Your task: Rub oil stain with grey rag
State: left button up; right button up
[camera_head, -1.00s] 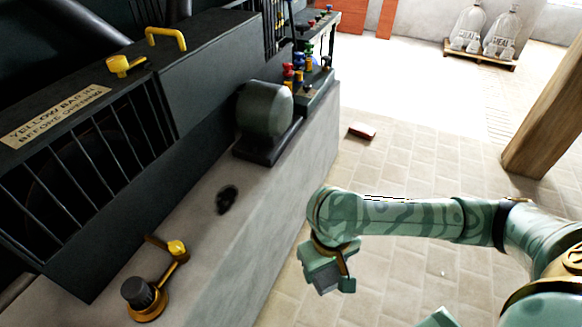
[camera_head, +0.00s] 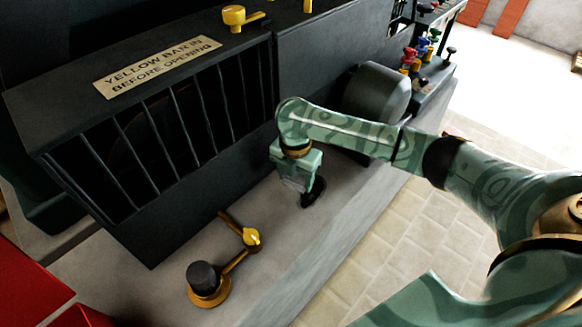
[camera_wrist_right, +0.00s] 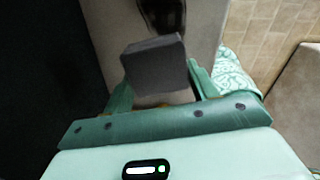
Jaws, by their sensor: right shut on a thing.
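The oil stain (camera_head: 314,193) is a dark patch on the grey stone ledge. It also shows at the top of the right wrist view (camera_wrist_right: 163,14). My right gripper (camera_head: 297,180) is above the ledge just left of the stain and covers part of it. It is shut on the grey rag (camera_wrist_right: 155,66), a folded grey block between its fingers in the right wrist view. In the head view the rag (camera_head: 296,183) is small and partly hidden by the fingers. I cannot tell whether the rag touches the ledge. My left gripper is not in view.
A yellow-handled crank (camera_head: 251,238) with a black knob stands on the ledge at front left. A dark barred guard (camera_head: 170,130) rises behind it. A rounded grey housing (camera_head: 377,95) stands beyond my arm. Tiled floor (camera_head: 385,240) lies right of the ledge.

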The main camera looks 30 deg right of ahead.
jog(key=w+n, duration=0.2)
jog(key=n, duration=0.1)
jog(key=d+n, duration=0.1)
jog(key=shift+w+f+b, duration=0.25)
jog(key=shift+w+b, duration=0.05)
jog(key=shift+w, duration=0.1)
jog(key=n, duration=0.1)
jog(key=w+n, duration=0.1)
jog(key=n, duration=0.1)
jog(key=shift+w+d, duration=0.1)
jog(key=shift+d, duration=0.05)
jog(key=b, duration=0.6)
send_over(292, 191)
notch_tip(292, 191, down, 6)
jog(key=shift+f, duration=0.1)
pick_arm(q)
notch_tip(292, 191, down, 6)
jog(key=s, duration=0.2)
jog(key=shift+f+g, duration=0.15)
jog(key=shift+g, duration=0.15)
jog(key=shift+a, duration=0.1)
pick_arm(e)
jog(key=shift+r, duration=0.2)
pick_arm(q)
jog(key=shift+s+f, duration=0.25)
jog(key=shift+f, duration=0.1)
pick_arm(e)
jog(key=shift+f, duration=1.05)
